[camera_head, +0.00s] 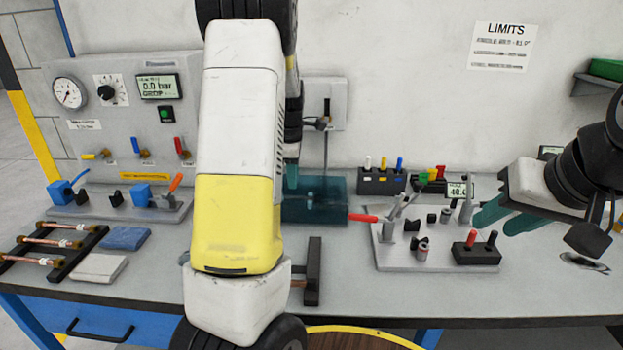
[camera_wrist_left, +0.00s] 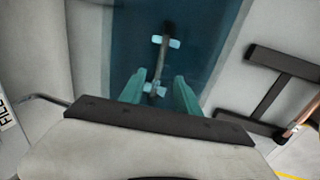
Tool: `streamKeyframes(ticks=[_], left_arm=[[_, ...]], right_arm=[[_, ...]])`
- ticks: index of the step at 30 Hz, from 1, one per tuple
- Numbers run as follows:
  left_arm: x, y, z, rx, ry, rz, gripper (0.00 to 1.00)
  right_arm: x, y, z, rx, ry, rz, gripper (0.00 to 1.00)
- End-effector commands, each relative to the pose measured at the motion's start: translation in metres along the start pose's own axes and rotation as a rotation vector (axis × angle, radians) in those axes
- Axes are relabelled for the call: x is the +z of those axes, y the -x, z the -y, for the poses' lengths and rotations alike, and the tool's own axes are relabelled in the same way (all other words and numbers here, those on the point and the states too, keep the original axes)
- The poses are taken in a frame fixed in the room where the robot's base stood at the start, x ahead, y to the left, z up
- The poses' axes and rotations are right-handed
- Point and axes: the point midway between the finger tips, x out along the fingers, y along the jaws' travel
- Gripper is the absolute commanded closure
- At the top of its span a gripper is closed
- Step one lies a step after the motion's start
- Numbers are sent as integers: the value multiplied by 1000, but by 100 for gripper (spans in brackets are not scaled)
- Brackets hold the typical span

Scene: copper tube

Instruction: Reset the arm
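My left arm rises across the middle of the head view and hides part of the bench. My left gripper (camera_wrist_left: 160,76) points down over a dark teal tank (camera_head: 322,205), also in the left wrist view (camera_wrist_left: 200,20). Its teal fingers are apart. A grey bent tube piece (camera_wrist_left: 165,50) with pale blue pads shows between and beyond them, seemingly in the tank; I see no finger closed on it. My right gripper (camera_head: 496,223) hangs at the right above the bench, beside the grey fixture plate (camera_head: 395,258). Its two teal fingers are apart with nothing visible between them.
Copper tubes (camera_head: 55,243) lie on a black rack at the left, beside blue (camera_head: 125,238) and grey cloths (camera_head: 98,267). A gauge panel (camera_head: 125,110) stands behind. A dark stand (camera_head: 313,272) is near the left arm.

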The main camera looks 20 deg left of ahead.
Motion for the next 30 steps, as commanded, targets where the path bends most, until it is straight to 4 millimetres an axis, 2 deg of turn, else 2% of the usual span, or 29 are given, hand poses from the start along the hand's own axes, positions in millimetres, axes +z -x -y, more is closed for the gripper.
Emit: streamKeyframes(ticks=[14,17,20,23,27,30], left_arm=[[0,4,0,0,-1,0,61],[2,10,3,6,-26,10,61],[10,31,14,25,-117,44,61],[23,66,37,67,-293,96,61],[44,119,83,154,-614,152,61],[56,150,120,228,-853,165,61]], right_arm=[[0,0,0,0,0,0,65],[0,0,0,0,0,0,65],[0,0,0,0,0,0,65],[0,0,0,0,0,0,65],[0,0,0,0,0,0,65],[0,0,0,0,0,0,65]])
